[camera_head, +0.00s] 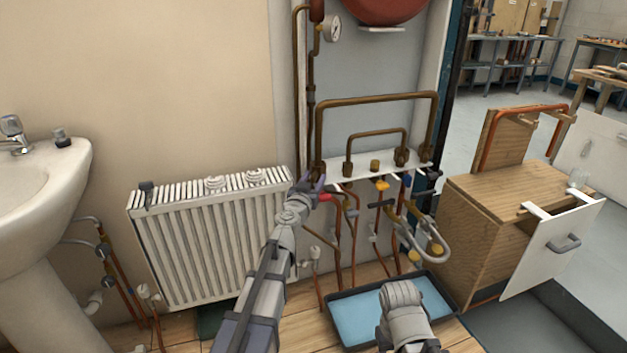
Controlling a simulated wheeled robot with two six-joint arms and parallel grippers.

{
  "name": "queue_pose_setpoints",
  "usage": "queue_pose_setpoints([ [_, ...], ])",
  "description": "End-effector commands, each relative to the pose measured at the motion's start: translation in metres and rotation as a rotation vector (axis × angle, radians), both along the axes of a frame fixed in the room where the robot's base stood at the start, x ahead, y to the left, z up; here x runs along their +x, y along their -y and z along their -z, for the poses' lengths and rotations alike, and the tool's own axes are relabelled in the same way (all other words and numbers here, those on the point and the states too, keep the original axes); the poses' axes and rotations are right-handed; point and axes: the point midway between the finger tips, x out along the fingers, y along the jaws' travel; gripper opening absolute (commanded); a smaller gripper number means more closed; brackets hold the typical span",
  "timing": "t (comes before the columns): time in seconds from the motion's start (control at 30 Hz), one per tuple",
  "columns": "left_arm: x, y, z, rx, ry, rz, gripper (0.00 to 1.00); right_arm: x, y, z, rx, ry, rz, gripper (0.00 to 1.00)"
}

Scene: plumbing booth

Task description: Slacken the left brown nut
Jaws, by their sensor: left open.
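Brown pipe loops rise from a white manifold plate (375,170) on the grey panel. Brown nuts sit at the feet of the loops. The leftmost brown nut (319,169) is at the foot of the large loop, at the plate's left end. Another brown nut (348,169) stands just right of it. My left gripper (314,186) is open at the plate's left end, just below the leftmost nut; I cannot tell whether it touches it. The jaws are small and partly merge with the pipes. Of my right arm only grey links show at the bottom; its gripper does not show.
A white radiator (210,240) stands left of my left arm, and a sink (40,190) further left. Coloured valves and pipes hang under the plate. A blue tray (440,300) lies on the floor. A wooden cabinet (480,235) with an open drawer (555,245) stands at right.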

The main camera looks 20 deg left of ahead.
Motion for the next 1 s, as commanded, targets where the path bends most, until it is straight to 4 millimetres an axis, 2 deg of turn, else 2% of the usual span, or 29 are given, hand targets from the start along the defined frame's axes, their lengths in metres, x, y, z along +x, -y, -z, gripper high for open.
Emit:
queue_pose_setpoints([
  [0.07, -0.0002, 0.0000, 0.0000, 0.000, 0.000, 0.000, 0.43, 0.0000, 0.0000, 0.0000, 0.000, 0.000, 0.000, 0.51],
  [0.43, -0.0002, -0.0002, 0.0000, 0.000, 0.000, 0.000, 0.01, 0.0000, 0.0000, 0.0000, 0.000, 0.000, 0.000, 0.51],
  [1.0, 0.0008, 0.0042, -0.0001, 0.000, 0.000, -0.062, 0.00, 0.0000, 0.0000, -0.0001, 0.000, 0.000, 0.000, 0.51],
])
